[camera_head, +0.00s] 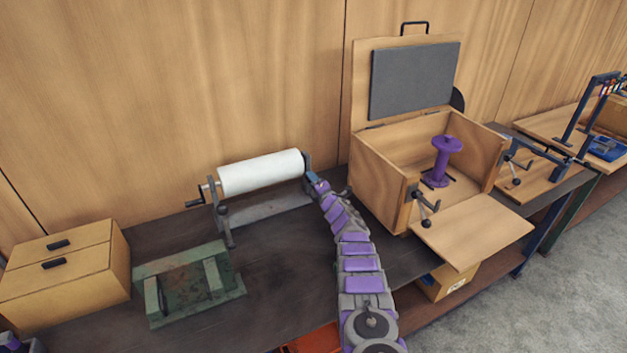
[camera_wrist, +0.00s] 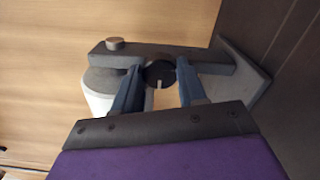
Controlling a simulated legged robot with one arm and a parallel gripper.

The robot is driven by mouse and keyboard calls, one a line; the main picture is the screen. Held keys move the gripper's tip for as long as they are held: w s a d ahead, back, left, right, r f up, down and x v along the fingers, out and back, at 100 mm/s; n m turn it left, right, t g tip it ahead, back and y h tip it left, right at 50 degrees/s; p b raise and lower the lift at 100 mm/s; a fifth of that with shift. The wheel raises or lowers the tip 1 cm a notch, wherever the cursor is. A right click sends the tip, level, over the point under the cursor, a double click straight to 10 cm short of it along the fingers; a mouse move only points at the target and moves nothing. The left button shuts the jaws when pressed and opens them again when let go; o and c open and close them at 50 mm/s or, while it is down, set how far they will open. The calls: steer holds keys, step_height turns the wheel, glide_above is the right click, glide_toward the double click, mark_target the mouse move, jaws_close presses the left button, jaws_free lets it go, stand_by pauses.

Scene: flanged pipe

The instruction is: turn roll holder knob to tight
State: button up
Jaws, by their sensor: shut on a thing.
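The roll holder (camera_head: 265,207) stands on the dark bench with a white roll (camera_head: 262,172) across it. A crank handle (camera_head: 205,192) is at its left end. My gripper (camera_head: 313,181) is at the right end of the holder, where my arm hides the knob. In the wrist view the round black knob (camera_wrist: 159,73) with a pale mark line sits between the two blue fingers of my gripper (camera_wrist: 160,85), which are shut on it. The line points down in that picture. The white roll also shows at the left of the wrist view (camera_wrist: 98,103).
An open wooden box (camera_head: 378,180) with a purple spool (camera_head: 441,160) stands right of my arm. A green metal fixture (camera_head: 190,285) and a wooden drawer box (camera_head: 65,275) are at the left. Bare bench lies between the fixture and my arm.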

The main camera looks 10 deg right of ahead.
steer(key=shift+f, duration=0.4)
steer(key=o, duration=0.8)
steer(key=shift+a, duration=0.1)
steer(key=shift+c, duration=0.2)
steer(key=o, duration=0.3)
steer(key=shift+r, duration=0.2)
steer(key=p+v, duration=0.7)
steer(key=v, duration=1)
steer(key=shift+s, duration=0.15)
